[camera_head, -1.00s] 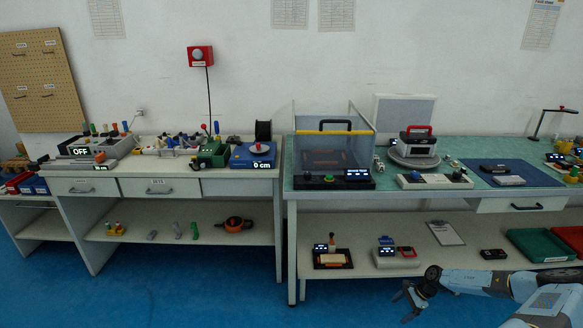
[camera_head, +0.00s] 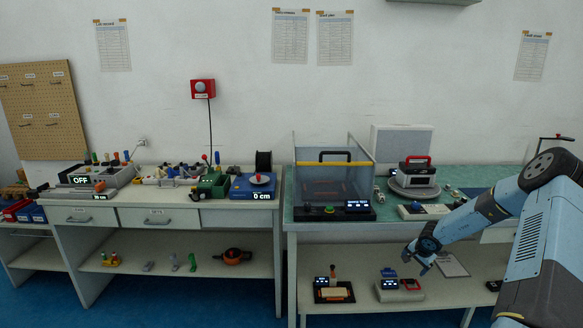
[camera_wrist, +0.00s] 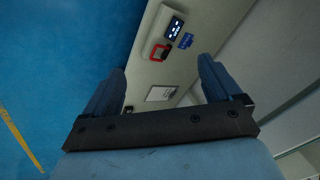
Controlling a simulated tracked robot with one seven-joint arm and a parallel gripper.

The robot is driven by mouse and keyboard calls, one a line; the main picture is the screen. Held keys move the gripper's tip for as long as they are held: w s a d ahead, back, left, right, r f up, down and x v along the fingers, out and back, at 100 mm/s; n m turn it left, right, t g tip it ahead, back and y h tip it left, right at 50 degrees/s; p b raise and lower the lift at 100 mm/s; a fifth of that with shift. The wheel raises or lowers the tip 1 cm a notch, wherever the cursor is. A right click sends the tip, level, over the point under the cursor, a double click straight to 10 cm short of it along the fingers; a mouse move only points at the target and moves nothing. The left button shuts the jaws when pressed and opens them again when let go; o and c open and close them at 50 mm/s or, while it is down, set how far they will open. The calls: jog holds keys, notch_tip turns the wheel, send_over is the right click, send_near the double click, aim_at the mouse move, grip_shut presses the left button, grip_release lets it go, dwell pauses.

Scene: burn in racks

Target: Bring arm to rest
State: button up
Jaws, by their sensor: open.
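My gripper (camera_head: 424,262) is at the right in the head view, pointing down and left in front of the right bench's lower shelf. In the wrist view its two blue fingers (camera_wrist: 161,95) stand wide apart with nothing between them in their grip. My arm comes in from the right edge and is bent, covering part of the right bench top.
The right bench (camera_head: 330,228) carries a clear box (camera_head: 333,183) and a device with a red handle (camera_head: 416,171). Its lower shelf holds a small device (camera_head: 398,290) and a black tray (camera_head: 334,294) near my gripper. The left bench (camera_head: 135,204) is cluttered on top. Blue floor is open in front.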

jog(key=w+a+r+n+t, duration=0.1)
jog(key=a+r, duration=0.2)
jog(key=r, duration=0.3)
jog(key=w+a+r+n+t, duration=0.1)
jog(key=a+r+n, duration=0.1)
jog(key=r, duration=0.5)
jog(key=s+a+r+n+y, duration=0.1)
jog(key=s+a+r+n, duration=0.3)
jog(key=a+r, duration=0.7)
jog(key=s+a+r+n+y, duration=0.15)
jog(key=s+a+r, duration=0.55)
jog(key=r, duration=0.7)
jog(key=s+a+r+n, duration=0.1)
jog(key=s+a+r, duration=0.3)
jog(key=s, duration=0.5)
jog(key=s+a+r+n, duration=0.1)
jog(key=s+r+n, duration=0.1)
jog(key=s+r, duration=0.55)
jog(key=s+d+g+h, duration=0.1)
jog(key=s+d+h, duration=0.1)
jog(key=s, duration=1.9)
jog(key=shift+s+d+f, duration=0.25)
jog(key=shift+s+f, duration=0.1)
jog(key=shift+f, duration=0.1)
